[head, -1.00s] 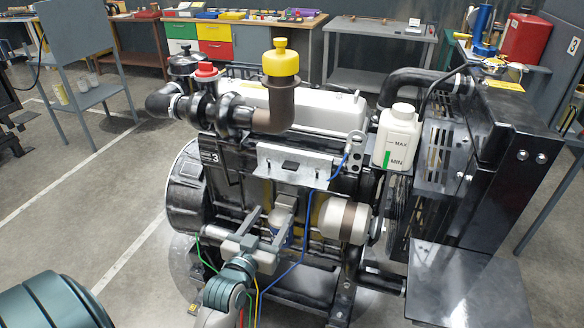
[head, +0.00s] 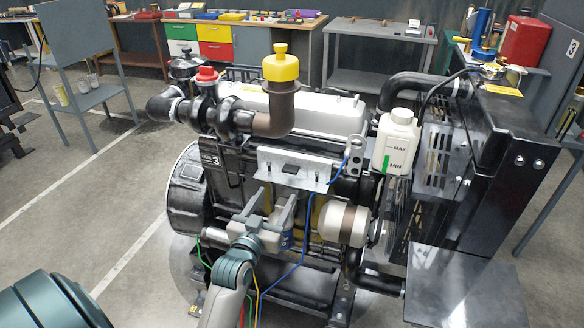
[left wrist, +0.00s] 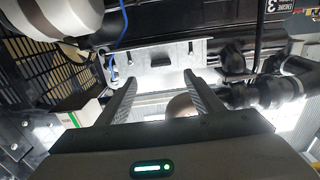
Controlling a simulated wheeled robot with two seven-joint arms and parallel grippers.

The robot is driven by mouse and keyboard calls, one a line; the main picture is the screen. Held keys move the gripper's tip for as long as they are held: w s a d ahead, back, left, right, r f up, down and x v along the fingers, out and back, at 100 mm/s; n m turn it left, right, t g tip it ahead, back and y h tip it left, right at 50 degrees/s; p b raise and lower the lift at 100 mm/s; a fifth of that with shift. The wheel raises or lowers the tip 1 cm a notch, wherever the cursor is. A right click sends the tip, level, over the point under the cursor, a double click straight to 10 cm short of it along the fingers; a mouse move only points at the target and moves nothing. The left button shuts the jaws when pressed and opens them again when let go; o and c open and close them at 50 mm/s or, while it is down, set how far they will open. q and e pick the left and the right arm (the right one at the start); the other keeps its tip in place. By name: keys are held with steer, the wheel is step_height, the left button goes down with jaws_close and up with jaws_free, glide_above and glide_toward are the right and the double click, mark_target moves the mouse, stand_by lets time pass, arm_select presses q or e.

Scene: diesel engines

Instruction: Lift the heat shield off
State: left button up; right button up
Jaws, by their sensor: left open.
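The heat shield (head: 312,178) is a bright silver plate on the near side of the engine, with a small dark block at its middle. It also shows in the left wrist view (left wrist: 150,62), upside down, beyond the fingers. My left gripper (head: 277,196) is open and empty, just below the shield's lower edge, with its fingers pointing up toward it. In the left wrist view the left gripper (left wrist: 160,80) has its two fingers wide apart, with the shield ahead between and above the tips. I cannot tell whether they touch it. My right gripper is out of view.
A blue cable (head: 313,215) runs down beside the shield's right end. A beige cylinder (head: 342,222) sits right of the gripper. A brown pipe with a yellow cap (head: 281,66) rises above the shield. A white reservoir (head: 397,140) stands to the right.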

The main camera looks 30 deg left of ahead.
mark_target(289, 172)
arm_select(q)
steer(key=p+x, duration=0.1)
steer(key=x, duration=0.6)
steer(key=shift+p, duration=0.3)
steer(key=shift+w+a+r+p, duration=0.2)
steer(key=shift+w+p, duration=0.2)
steer(key=shift+w, duration=0.3)
steer(key=p+x, duration=0.1)
steer(key=x, duration=0.1)
steer(key=shift+w+a+f, duration=0.1)
steer(key=shift+w, duration=0.3)
steer(key=shift+w+a+f, duration=0.1)
steer(key=shift+w, duration=0.35)
